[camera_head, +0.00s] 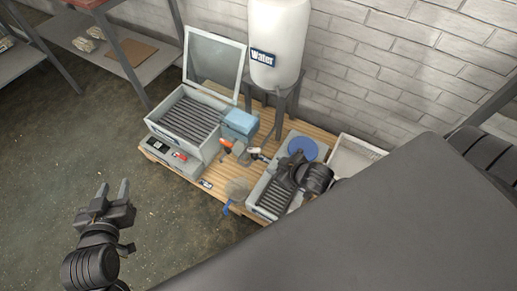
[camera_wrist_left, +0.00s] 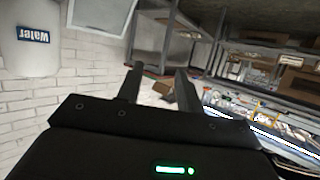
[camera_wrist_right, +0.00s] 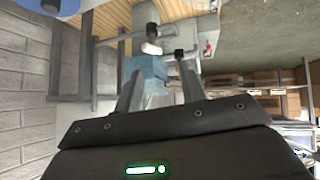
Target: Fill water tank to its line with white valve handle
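A white tank labelled "Water" (camera_head: 277,40) stands on a dark stand at the back; it also shows in the left wrist view (camera_wrist_left: 28,50). A small white handle (camera_head: 256,153) sits on a dark fitting in front of the stand, near an orange-red part (camera_head: 225,144) and a blue box (camera_head: 239,124). The white handle (camera_wrist_right: 152,48) appears beyond the fingertips in the right wrist view. My right gripper (camera_wrist_right: 160,85) is open and seems empty, with the blue box behind the gap. My left gripper (camera_head: 112,190) is open and empty over the floor. No fill line is readable.
A wooden pallet (camera_head: 219,196) carries a grey press with ribbed bed and raised lid (camera_head: 212,64), a blue disc (camera_head: 303,148) and a pale tray (camera_head: 354,155). A greyish, see-through item (camera_head: 237,187) stands at its front. Shelves (camera_head: 140,58) are at left. Floor at left is clear.

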